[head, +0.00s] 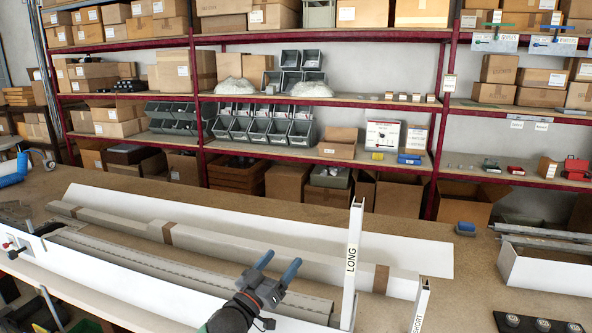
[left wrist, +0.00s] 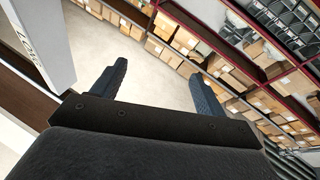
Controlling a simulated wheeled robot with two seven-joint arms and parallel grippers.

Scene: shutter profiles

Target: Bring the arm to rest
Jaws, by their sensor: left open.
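My left gripper (head: 278,265) reaches up from the bottom centre of the head view, over the bench with the long profiles. Its two blue-tipped fingers are apart, with nothing between them. In the left wrist view the open fingers (left wrist: 160,70) have only floor and distant shelves behind them. The upright white post labelled LONG (head: 352,262) stands to the right of the gripper, apart from it in the head view. A white board (left wrist: 38,42) with lettering shows at the left of the wrist view. My right gripper is in neither view.
Long pale profiles (head: 265,248) lie in a white trough on the bench (head: 300,196). A shorter post labelled SHORT (head: 421,303) stands at the front right. A white box (head: 545,272) with metal strips is at the right. Red-framed shelves (head: 322,97) fill the back.

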